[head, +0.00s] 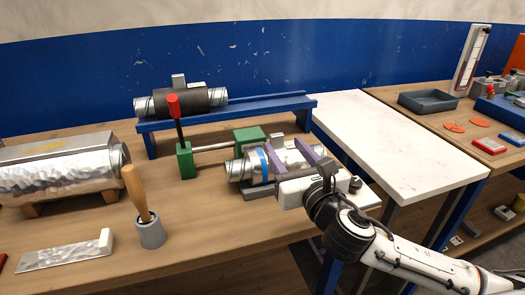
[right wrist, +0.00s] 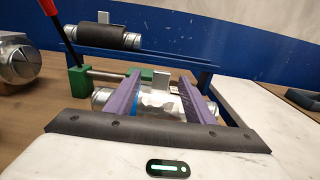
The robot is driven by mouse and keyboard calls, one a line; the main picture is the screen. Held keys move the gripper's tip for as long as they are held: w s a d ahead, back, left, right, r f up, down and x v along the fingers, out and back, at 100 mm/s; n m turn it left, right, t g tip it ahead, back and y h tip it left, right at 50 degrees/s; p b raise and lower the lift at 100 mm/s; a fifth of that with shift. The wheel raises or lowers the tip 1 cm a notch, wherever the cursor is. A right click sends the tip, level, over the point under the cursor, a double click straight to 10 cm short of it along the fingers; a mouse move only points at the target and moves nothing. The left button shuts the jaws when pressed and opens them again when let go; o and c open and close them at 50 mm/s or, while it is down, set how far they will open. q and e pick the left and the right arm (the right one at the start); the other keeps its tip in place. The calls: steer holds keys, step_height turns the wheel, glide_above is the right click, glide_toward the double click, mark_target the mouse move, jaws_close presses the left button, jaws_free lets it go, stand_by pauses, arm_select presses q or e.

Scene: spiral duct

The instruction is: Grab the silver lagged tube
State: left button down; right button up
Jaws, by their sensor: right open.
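The silver lagged tube (head: 286,158) lies sideways on the bench in front of the green clamp, with bare spiral metal ends, a crinkled silver wrap and a blue band. It also shows in the right wrist view (right wrist: 158,104), with a pale tab (right wrist: 161,88) standing up behind it. My right gripper (head: 287,150) is open, its two purple fingers reaching over the tube, one near the blue band and one toward the right end. I cannot tell whether they touch it. The fingers hide parts of the tube. My left gripper is not in view.
A black-wrapped tube (head: 188,99) rests on the blue rack (head: 240,109) behind. A green clamp (head: 186,160) with a red-handled lever (head: 174,110) stands left. A large foil-covered cylinder (head: 60,172) and a wooden-handled tool (head: 137,190) in a grey cup are farther left. A white slab (head: 410,145) is right.

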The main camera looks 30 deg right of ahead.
mark_target(275, 134)
steer(key=x, duration=0.4)
steer(key=shift+r, duration=0.1)
steer(key=shift+w+d, duration=0.1)
steer(key=shift+w, duration=0.45)
steer(key=x, duration=0.4)
steer(key=shift+w+d+p, duration=0.1)
steer(key=shift+d+p, duration=0.15)
steer(key=shift+p, duration=0.15)
steer(key=shift+w+f, duration=0.25)
steer(key=shift+w, duration=0.15)
steer(key=shift+w+d, duration=0.1)
steer(key=shift+w, duration=0.05)
jaws_close()
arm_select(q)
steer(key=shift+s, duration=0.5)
